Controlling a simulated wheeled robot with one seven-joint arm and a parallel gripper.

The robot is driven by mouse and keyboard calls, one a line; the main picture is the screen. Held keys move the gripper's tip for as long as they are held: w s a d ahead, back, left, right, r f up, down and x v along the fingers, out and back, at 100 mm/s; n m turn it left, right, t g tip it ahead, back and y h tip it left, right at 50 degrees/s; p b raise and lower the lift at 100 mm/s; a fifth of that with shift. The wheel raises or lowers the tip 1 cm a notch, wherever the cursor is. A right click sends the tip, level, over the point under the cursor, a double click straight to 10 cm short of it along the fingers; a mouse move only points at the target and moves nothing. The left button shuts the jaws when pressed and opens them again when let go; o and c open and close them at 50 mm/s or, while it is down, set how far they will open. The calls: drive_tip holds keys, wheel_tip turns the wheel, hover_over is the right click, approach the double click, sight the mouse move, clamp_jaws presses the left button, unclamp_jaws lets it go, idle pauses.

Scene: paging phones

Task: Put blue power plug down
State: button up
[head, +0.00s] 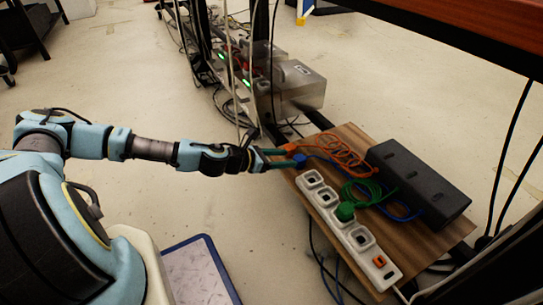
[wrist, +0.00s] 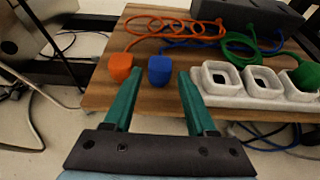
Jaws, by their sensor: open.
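The blue power plug (wrist: 159,70) lies on the wooden board (wrist: 97,98), just beyond my open gripper (wrist: 160,76); it also shows in the head view (head: 299,160). The plug sits between the lines of my two green fingers, and neither finger appears to press on it. Its blue cord (wrist: 190,43) runs back across the board. The orange plug (wrist: 121,66) stands just left of it, close to my left fingertip. A green plug (head: 345,211) is seated in the white power strip (head: 325,197) to the right.
A black power box (head: 418,183) stands at the back of the board, with coiled orange, green and blue cords in front of it. Metal boxes (head: 298,86) and hanging cables stand beyond. A dark rail with a red-brown top (head: 470,35) overhangs at right.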

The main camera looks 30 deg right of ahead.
drive_tip(key=shift+v, duration=2.85)
drive_tip(key=shift+a+f, duration=0.1)
drive_tip(key=w+a+m+y, duration=0.2)
drive_tip(key=a+m+y, duration=0.35)
drive_tip(key=a, duration=0.45)
drive_tip(key=w+a+m+y, duration=0.2)
drive_tip(key=a+m+y, duration=0.3)
drive_tip(key=a, duration=0.5)
drive_tip(key=s+a+r+m+t+y, duration=0.1)
drive_tip(key=a+r+m, duration=0.3)
drive_tip(key=a+r, duration=0.4)
drive_tip(key=s+a+r+m+t+y, duration=0.1)
drive_tip(key=a+r+m, duration=0.3)
drive_tip(key=a+r, duration=0.4)
wheel_tip(320, 180, up, 5)
drive_tip(key=shift+s+a+r+y, duration=0.2)
drive_tip(key=shift+a+y, duration=0.05)
drive_tip(key=shift+y, duration=0.1)
